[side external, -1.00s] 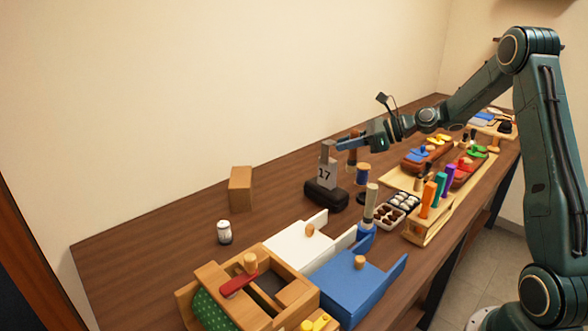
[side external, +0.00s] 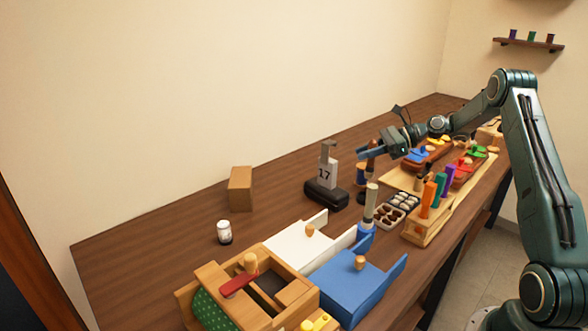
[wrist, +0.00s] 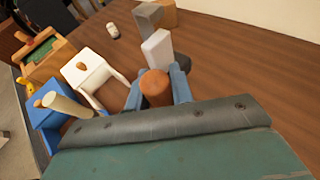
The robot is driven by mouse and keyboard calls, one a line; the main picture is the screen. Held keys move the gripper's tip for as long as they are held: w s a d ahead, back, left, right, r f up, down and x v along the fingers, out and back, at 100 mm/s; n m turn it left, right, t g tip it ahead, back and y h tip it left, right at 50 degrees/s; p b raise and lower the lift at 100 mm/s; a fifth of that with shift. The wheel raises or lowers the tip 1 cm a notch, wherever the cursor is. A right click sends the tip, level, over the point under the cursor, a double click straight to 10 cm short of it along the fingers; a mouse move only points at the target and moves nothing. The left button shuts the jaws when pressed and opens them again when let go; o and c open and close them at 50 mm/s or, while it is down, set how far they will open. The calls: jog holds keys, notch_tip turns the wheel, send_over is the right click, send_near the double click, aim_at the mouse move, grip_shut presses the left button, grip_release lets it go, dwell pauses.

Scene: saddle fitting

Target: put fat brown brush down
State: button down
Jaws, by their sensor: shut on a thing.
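The fat brown brush (wrist: 155,88) is between the blue fingers of my gripper (wrist: 158,92) in the wrist view, its round brown end toward the camera.
A grey block marked 17 (side external: 327,174) stands on a black base (side external: 326,194) to the left. A compartment tray (side external: 398,210), a wooden rack with coloured handles (side external: 430,222) and a pale cylinder (side external: 371,203) stand close by. Open table lies behind the marked block.

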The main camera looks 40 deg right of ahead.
jog(key=shift+f, duration=1.9)
jog(key=shift+f, duration=0.1)
jog(key=shift+f, duration=1.9)
jog(key=shift+f, duration=0.1)
jog(key=c, duration=1.2)
grip_release()
jog(key=shift+c, duration=0.2)
